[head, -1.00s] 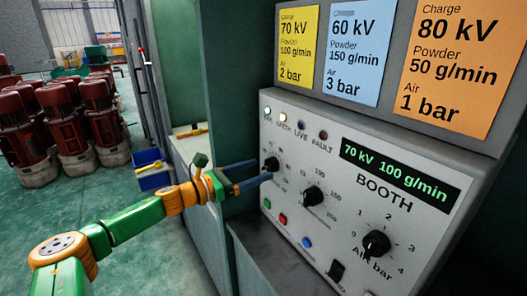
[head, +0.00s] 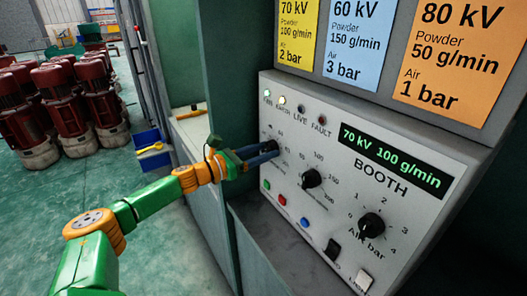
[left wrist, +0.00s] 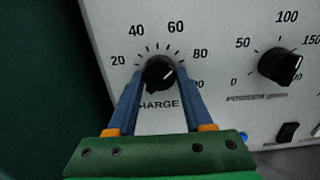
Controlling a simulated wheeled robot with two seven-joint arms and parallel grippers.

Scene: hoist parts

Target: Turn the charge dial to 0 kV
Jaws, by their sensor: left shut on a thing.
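The black charge dial (left wrist: 158,72) sits on the grey booth panel, with a printed scale of which 20, 40, 60 and 80 show clearly. My left gripper (head: 274,150) is shut on this dial, and in the left wrist view its two blue fingers (left wrist: 158,80) lie on either side of the knob. The lower-left part of the scale is behind a finger. I cannot tell surely where the dial's pointer stands. The green display (head: 392,158) reads 70 kV 100 g/min. My right gripper is not in view.
The powder dial (head: 312,179) and the air dial (head: 371,226) stand to the right on the same panel. Below are coloured buttons and a black switch (head: 332,249). Yellow, blue and orange cards hang above. A blue bin (head: 152,155) stands beyond my arm.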

